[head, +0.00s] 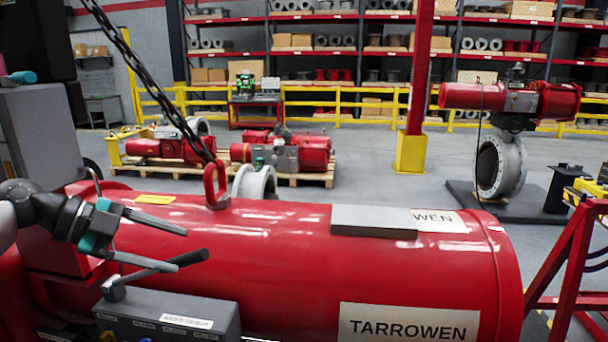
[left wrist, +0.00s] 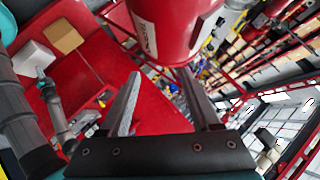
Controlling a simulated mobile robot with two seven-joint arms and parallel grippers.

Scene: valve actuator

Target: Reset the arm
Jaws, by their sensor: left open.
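A large red actuator cylinder (head: 300,255) labelled TARROWEN lies across the front of the head view. A grey control box (head: 165,318) stands before its left part, with a dark lever (head: 185,260) angled up to the right from it. My left gripper (head: 181,250) comes in from the left above the box, open, with its fingers close to the lever. I cannot tell whether they touch it. In the left wrist view, the open left gripper (left wrist: 160,74) has a red cylinder (left wrist: 175,22) beyond its fingertips; no lever is clearly seen between them. My right gripper is not seen.
A chain (head: 160,85) runs down to a red lifting eye (head: 215,185) on the cylinder. A grey plate (head: 374,222) lies on top. A red frame (head: 567,265) stands at right. Behind are pallets with valves (head: 285,155), a yellow-based post (head: 411,154) and open floor.

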